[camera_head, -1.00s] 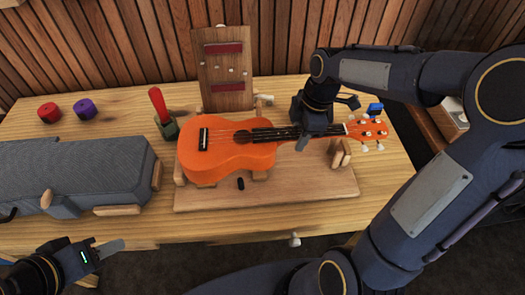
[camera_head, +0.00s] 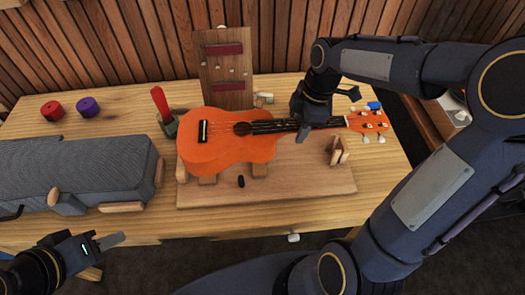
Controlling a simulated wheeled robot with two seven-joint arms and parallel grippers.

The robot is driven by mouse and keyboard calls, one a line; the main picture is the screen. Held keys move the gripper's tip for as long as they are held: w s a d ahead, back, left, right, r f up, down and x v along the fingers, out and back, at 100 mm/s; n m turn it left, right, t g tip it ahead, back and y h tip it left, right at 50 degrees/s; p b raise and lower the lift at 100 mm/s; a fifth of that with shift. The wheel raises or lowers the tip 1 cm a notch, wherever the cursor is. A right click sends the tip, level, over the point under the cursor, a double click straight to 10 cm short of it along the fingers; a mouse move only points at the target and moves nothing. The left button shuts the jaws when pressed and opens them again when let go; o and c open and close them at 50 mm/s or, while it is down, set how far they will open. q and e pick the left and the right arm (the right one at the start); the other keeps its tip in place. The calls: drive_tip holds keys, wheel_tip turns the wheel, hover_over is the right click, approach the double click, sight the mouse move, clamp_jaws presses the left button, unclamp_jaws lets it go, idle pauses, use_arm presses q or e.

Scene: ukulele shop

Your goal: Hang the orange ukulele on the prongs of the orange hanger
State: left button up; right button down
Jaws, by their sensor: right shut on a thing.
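The orange ukulele (camera_head: 212,154) is level above a wooden cradle board, body to the left and headstock (camera_head: 368,122) to the right. My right gripper (camera_head: 308,128) is shut on its neck, coming from above. The body appears slightly raised over the cradle's wooden blocks; whether it is fully clear of them is hard to tell. My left gripper (camera_head: 104,243) is at the lower left, in front of the bench and away from the ukulele; its jaw opening is unclear. The orange hanger is not in view.
The cradle board (camera_head: 300,190) has upright blocks (camera_head: 338,152) at its right. A grey case (camera_head: 80,172) lies at left. A red-handled tool (camera_head: 160,104), red spool (camera_head: 52,110) and purple spool (camera_head: 88,106) stand behind. An upright wooden panel (camera_head: 226,95) stands near the slatted wall.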

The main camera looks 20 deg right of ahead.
drive_tip(key=shift+a+p+v, duration=0.25)
drive_tip(key=shift+p+v, duration=0.65)
drive_tip(key=shift+v, duration=0.3)
drive_tip(key=shift+a+p+v, duration=0.25)
drive_tip(key=shift+p+v, duration=0.65)
drive_tip(key=shift+v, duration=0.3)
drive_tip(key=shift+w+r, duration=0.1)
